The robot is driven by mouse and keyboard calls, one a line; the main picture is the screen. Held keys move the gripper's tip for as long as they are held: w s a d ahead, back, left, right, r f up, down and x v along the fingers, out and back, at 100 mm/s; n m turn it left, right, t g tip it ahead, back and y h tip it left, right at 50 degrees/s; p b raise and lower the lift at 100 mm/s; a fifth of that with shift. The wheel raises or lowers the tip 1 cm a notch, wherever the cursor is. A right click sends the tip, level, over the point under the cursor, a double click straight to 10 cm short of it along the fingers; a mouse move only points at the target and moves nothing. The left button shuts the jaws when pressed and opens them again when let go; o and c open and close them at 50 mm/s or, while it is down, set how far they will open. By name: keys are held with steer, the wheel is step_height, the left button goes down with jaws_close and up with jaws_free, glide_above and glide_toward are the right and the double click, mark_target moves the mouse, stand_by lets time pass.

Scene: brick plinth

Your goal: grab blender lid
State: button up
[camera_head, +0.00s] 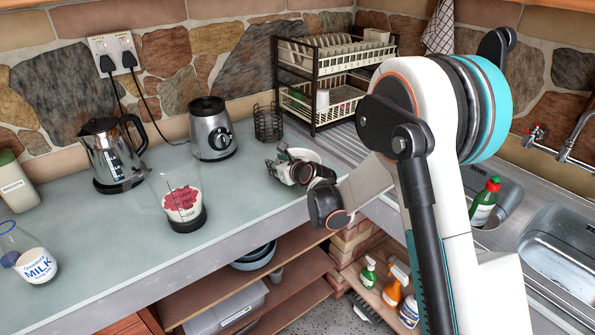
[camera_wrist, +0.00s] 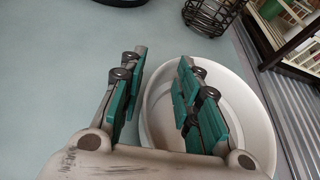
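I cannot make out a separate blender lid for sure in either view. The blender base (camera_head: 211,133), silver and black with a front knob, stands at the back of the counter. A clear blender jar (camera_head: 183,203) with red and white contents stands nearer the front. My gripper (camera_head: 280,165) is low over the counter, right of both. In the wrist view my gripper (camera_wrist: 160,78) is open, its teal-padded fingers apart with nothing clearly between them. A white round dish (camera_wrist: 249,105) lies beneath, its left rim between the fingers and its middle partly hidden by the right finger.
A wire basket (camera_head: 268,123) and a dark dish rack (camera_head: 333,75) stand behind my gripper. A metal kettle (camera_head: 113,155) and a milk bottle (camera_head: 33,262) are at the left. A sink (camera_head: 561,245) is at the right. Counter between jar and gripper is clear.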

jaws_close()
steer(key=shift+r, duration=0.1)
